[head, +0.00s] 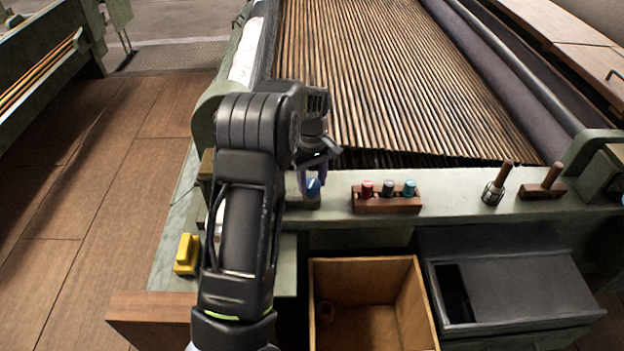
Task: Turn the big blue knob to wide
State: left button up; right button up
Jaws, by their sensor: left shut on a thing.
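The blue knob (313,187) sits on a small base on the pale green ledge at the front of the machine, left of the wooden block. My left arm comes in from the lower left and hides the area left of the knob. My left gripper (312,178) points down at the knob and is shut on it, with a finger beside it. Any marking for wide is not visible. My right gripper is not in view.
A wooden block (387,206) holds red, dark and teal pegs. Wooden-handled tools (497,184) stand to the right. A yellow block (186,254) is at the left. An open wooden box (364,266) and a dark bin (511,285) lie below the ledge.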

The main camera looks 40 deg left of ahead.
aim_at(312, 183)
pick_arm(q)
jog(key=shift+n, duration=1.2)
jog(key=o, duration=1.4)
notch_tip(312, 183, up, 8)
jog(key=shift+f, duration=0.1)
